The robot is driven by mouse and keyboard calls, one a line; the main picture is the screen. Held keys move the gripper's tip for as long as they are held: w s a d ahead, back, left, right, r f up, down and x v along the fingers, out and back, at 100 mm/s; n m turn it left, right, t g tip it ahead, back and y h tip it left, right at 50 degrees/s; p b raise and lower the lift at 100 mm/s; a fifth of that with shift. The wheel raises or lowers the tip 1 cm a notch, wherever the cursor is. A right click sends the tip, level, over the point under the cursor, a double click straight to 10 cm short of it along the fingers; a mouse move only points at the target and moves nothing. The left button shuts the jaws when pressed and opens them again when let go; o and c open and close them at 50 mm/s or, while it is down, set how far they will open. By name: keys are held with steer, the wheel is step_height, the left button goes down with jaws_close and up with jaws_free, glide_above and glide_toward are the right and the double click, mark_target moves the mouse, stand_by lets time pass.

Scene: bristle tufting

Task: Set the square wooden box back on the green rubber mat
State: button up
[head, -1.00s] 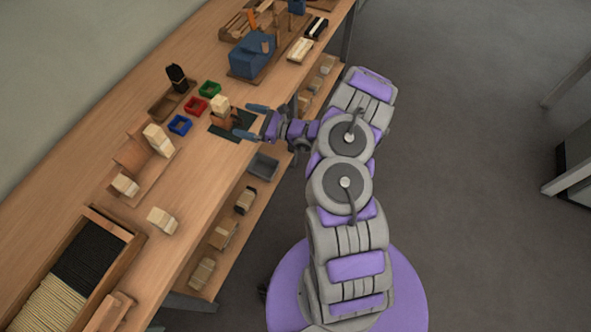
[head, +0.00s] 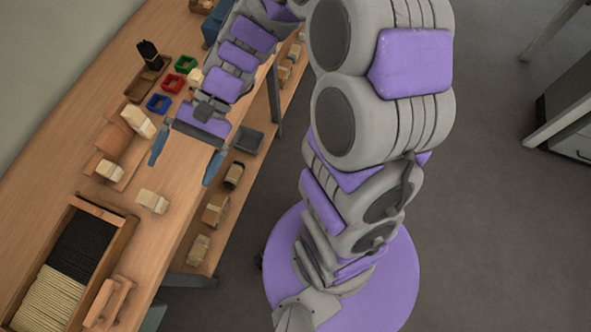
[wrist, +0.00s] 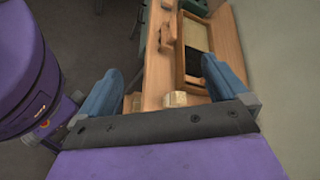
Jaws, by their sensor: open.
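My gripper (head: 184,160) is open and empty, with its blue fingers pointing down over the front part of the bench. The wrist view shows the spread fingers (wrist: 162,66) with bare bench and a pale block between and beyond them. The green mat is hidden behind my arm in the head view. A pale wooden piece (head: 195,77) shows at the arm's edge near there. I cannot tell which piece is the square wooden box. A pale wooden block (head: 152,201) lies alone on the bench, in front of the gripper; the wrist view shows it too (wrist: 175,99).
A wooden tray (head: 122,238) of black and pale bristles lies at the near end, with a brown wooden piece (head: 108,302) beside it. Blue (head: 158,104), red (head: 174,83) and green (head: 186,64) bins stand behind the gripper. A lower shelf holds blocks and a grey bin (head: 247,139).

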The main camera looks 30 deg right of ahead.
steer(key=s+d+r+n+t+h, duration=0.1)
steer(key=s+d+n+t+h, duration=0.2)
steer(key=s+d+h, duration=0.8)
steer(key=s+d+n, duration=0.2)
steer(key=s+d, duration=0.2)
steer(key=shift+d+r, duration=0.15)
steer(key=shift+d, duration=0.25)
